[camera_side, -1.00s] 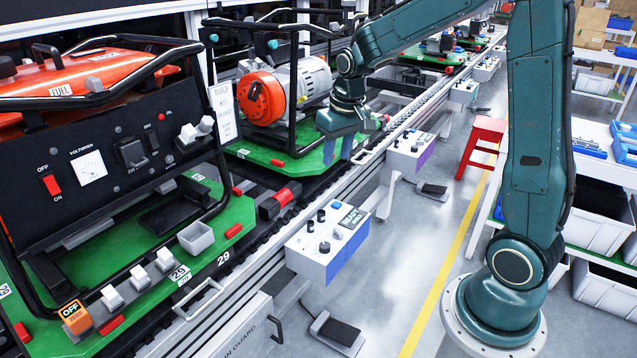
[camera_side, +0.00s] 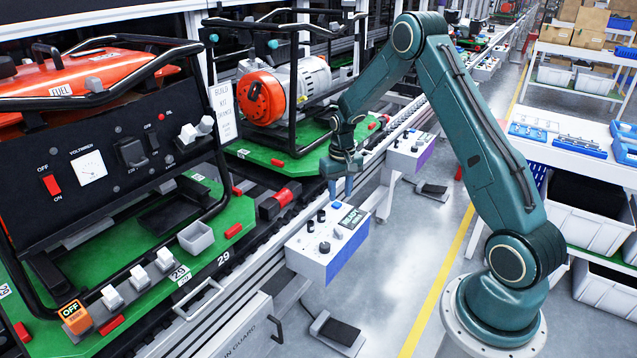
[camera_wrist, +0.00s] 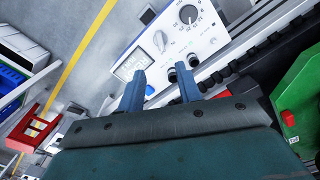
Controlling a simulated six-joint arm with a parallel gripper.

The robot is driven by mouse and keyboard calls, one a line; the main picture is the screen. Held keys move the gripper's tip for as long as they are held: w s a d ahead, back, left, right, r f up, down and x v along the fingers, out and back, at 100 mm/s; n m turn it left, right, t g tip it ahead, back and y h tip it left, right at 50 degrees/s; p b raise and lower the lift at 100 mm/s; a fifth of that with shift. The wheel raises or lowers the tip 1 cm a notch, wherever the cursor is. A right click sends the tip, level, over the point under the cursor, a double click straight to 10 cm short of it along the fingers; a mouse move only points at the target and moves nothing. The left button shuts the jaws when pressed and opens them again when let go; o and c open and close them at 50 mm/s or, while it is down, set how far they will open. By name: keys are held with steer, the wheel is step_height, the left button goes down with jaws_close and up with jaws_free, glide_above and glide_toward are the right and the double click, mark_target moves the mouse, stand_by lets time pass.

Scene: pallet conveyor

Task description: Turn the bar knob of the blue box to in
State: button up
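The blue box (camera_side: 337,262) stands beside the conveyor rail, with a white top panel and a blue front. In the wrist view its white panel (camera_wrist: 212,38) fills the upper middle. The light grey bar knob (camera_wrist: 160,40) sits between the display and a round black-and-grey dial knob (camera_wrist: 188,14); its labels are too small to read. In the side view the bar knob (camera_side: 338,234) is tiny. My gripper (camera_side: 340,190) hangs above the box's far end, fingers downward. In the wrist view my gripper (camera_wrist: 161,86) has its fingers spread, empty, apart from the bar knob.
The panel also carries a READY display (camera_side: 351,217), a blue button (camera_side: 337,205) and two black knobs (camera_side: 316,220). A purple-fronted box (camera_side: 411,155) stands farther along the rail. A generator (camera_side: 110,140) on a green pallet is at left.

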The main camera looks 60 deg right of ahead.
mark_target(338, 231)
step_height(338, 231, down, 14)
steer(key=shift+r, duration=0.1)
stand_by(0.9)
steer(key=c, duration=0.6)
